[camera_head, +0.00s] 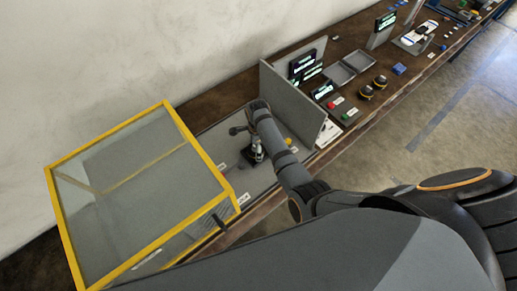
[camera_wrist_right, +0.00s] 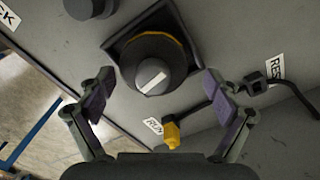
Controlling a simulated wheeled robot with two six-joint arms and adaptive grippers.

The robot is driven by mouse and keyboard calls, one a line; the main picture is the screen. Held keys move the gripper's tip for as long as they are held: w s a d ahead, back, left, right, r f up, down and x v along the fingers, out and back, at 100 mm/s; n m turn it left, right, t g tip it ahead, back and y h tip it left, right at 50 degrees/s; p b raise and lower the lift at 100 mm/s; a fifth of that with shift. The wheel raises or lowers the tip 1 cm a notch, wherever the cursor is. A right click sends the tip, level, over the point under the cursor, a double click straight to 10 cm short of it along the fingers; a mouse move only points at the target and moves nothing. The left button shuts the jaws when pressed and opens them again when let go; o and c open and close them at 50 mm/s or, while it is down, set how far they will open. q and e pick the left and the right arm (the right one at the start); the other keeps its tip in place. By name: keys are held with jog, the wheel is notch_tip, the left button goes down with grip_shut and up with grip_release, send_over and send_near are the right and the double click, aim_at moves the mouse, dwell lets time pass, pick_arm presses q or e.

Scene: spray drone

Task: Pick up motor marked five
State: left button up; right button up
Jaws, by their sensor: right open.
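My right gripper (camera_head: 254,152) is low over the grey bench section in the head view. In the right wrist view the gripper (camera_wrist_right: 160,95) is open, its purple-padded fingers apart on either side of a dark round unit (camera_wrist_right: 150,55). That unit has a thin orange ring and a pale bar on top, and sits in a black square base (camera_wrist_right: 113,45). I see no number on it. In the head view two black-and-yellow round motors (camera_head: 380,82) (camera_head: 366,92) stand on the brown bench; their marks are too small to read. My left gripper is not in view.
A glass box with a yellow frame (camera_head: 165,107) stands left of the arm. A grey partition (camera_head: 290,105) rises to the right. The wrist view shows a yellow-tipped part (camera_wrist_right: 171,131) by a RUN label and a black lever (camera_wrist_right: 258,84) by a RESET label.

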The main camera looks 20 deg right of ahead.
jog(key=shift+r, duration=0.1)
jog(key=shift+s+a+r, duration=0.1)
jog(key=shift+a+r, duration=0.05)
jog(key=shift+a, duration=0.1)
jog(key=shift+c, duration=0.7)
jog(key=shift+s+a+r, duration=0.25)
jog(key=shift+s+a, duration=0.05)
jog(key=shift+a, duration=0.15)
jog(key=c, duration=0.5)
jog(key=shift+c, duration=1.1)
jog(key=shift+w+d+f, duration=0.1)
jog(key=shift+d+f, duration=0.05)
jog(key=shift+d, duration=0.15)
jog(key=c, duration=0.9)
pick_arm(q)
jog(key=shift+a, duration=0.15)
